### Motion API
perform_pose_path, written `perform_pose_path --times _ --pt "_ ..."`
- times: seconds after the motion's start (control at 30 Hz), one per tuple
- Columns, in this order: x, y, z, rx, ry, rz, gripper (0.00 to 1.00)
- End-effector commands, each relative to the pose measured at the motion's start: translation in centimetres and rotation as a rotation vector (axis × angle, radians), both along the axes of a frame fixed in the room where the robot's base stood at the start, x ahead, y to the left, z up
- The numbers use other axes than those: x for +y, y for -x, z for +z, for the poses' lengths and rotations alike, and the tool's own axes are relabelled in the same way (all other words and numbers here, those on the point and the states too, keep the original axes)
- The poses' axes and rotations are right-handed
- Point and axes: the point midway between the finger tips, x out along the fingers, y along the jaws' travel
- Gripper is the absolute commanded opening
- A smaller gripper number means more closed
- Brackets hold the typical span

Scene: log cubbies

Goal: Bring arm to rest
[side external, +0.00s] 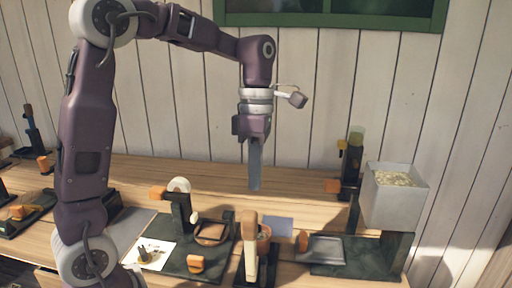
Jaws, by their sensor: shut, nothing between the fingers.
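My arm is raised over the wooden table (205,173), bent at its elbow. My gripper (254,186) points straight down in the middle of the side external view. Its fingers are together, with nothing between them. It hangs above the table, apart from the objects below and in front of it.
A grey hopper (392,205) filled with pale pieces stands at the right, with a metal tray (322,250) beside it. A dark board (212,262) with orange-handled fixtures lies at front centre. A tan upright handle (250,245) stands beside it. The table's back middle is clear.

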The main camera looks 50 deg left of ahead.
Motion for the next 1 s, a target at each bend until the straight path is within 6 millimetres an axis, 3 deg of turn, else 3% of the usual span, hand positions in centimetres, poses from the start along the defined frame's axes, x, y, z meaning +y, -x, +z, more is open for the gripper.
perform_pose_path --times 0.1,0.2,0.47,0.57,0.67,0.77,0.9,1.0 --pt "0.5 -0.6 3.3 -0.006 -0.002 0.001 0.00" --pt "0.8 -0.8 5.3 -0.003 -0.002 0.002 0.00" --pt "1.0 -0.9 7.0 0.001 -0.001 0.001 0.00" --pt "0.6 -0.1 7.3 -0.034 0.001 -0.087 0.00" --pt "-0.4 3.0 7.7 -0.155 -0.008 -0.428 0.00" --pt "-1.6 7.5 7.1 -0.310 -0.074 -0.956 0.00" --pt "-2.7 13.0 4.4 -0.436 -0.254 -1.664 0.00" --pt "-3.0 15.5 2.3 -0.448 -0.388 -2.031 0.00"
